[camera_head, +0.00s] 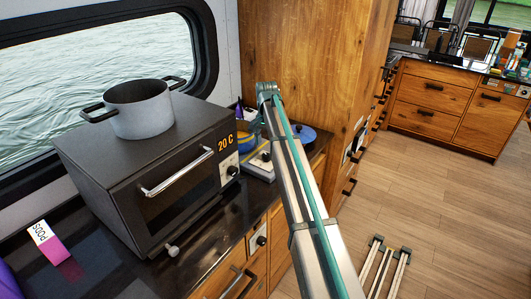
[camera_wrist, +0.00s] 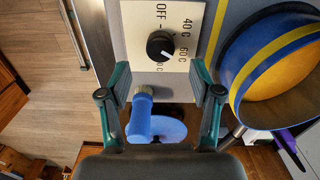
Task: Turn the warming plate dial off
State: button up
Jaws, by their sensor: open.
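The warming plate (camera_head: 257,168) sits on the counter right of the oven, partly hidden by my arm. In the wrist view, its dial (camera_wrist: 160,46) is a round black knob on a cream panel (camera_wrist: 188,18) marked OFF, 40 C, 60 C and a partly hidden lower mark. The knob's white pointer faces the lower right, away from OFF. My gripper (camera_wrist: 163,88) is open, its fingers apart and empty, just below the dial in the wrist view. I cannot make out the gripper's fingers in the head view.
A yellow-and-blue bowl (camera_wrist: 262,72) sits close beside the dial panel. The oven (camera_head: 150,175) bears a grey pot (camera_head: 142,108). A wooden cabinet (camera_head: 300,50) rises behind my arm.

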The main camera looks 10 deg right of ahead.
aim_at(266, 155)
jog(key=shift+f+p, duration=0.75)
jog(key=shift+f, duration=2.15)
jog(key=c, duration=1.1)
jog(key=shift+c, duration=0.2)
